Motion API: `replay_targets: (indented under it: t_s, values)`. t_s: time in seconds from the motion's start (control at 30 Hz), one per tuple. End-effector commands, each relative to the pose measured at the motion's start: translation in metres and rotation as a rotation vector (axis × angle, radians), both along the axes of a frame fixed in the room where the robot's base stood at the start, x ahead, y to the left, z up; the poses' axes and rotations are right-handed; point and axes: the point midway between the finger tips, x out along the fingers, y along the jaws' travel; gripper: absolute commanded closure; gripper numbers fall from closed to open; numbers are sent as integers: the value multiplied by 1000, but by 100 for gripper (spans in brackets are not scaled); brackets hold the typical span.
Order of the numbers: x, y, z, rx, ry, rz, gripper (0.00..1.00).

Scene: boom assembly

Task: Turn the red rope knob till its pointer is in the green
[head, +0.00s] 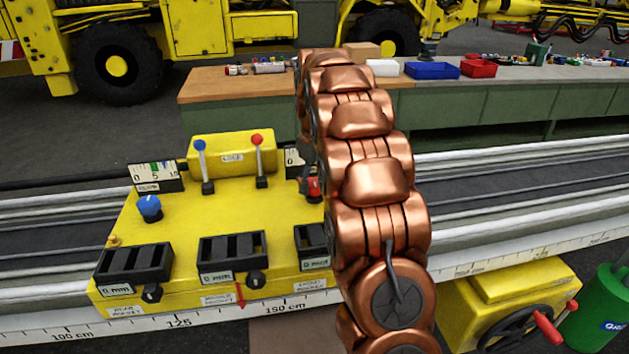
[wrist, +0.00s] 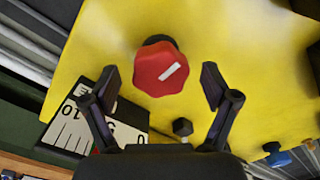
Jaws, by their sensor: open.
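The red rope knob (wrist: 158,72) is a lobed red knob with a white mark, on the yellow panel (wrist: 215,40) in the wrist view. My gripper (wrist: 162,84) is open, with one finger on each side of the knob and gaps visible between. Whether the fingers are level with the knob is hard to tell. A white scale plate (wrist: 68,132) lies below left, partly covered by my gripper; its pointer and any green zone cannot be made out. In the head view the red knob (head: 313,188) shows only partly beside my arm, which also hides most of its scale (head: 292,160).
The yellow console (head: 190,225) also carries a blue knob (head: 150,207), a scale with green (head: 154,174), a blue-topped lever (head: 203,165), a red-topped lever (head: 259,160) and black slotted holders (head: 133,263). A workbench (head: 240,88) stands behind the rails.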

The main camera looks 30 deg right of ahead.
Motion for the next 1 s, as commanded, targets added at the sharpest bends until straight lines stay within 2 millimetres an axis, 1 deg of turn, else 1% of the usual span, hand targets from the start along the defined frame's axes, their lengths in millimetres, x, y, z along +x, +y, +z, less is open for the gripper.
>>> replay_targets:
  t_s: [0.23, 0.37, 0.57, 0.8, 1.0]
  values:
    - [0, 0, 1, -1, -1, 0, 14]
    - [1, 0, 7, -1, -3, 1, 14]
    - [1, 0, 26, -2, -2, 1, 14]
    - [1, 0, 55, -1, -4, 1, 14]
    - [1, -1, 72, 0, -2, 0, 14]
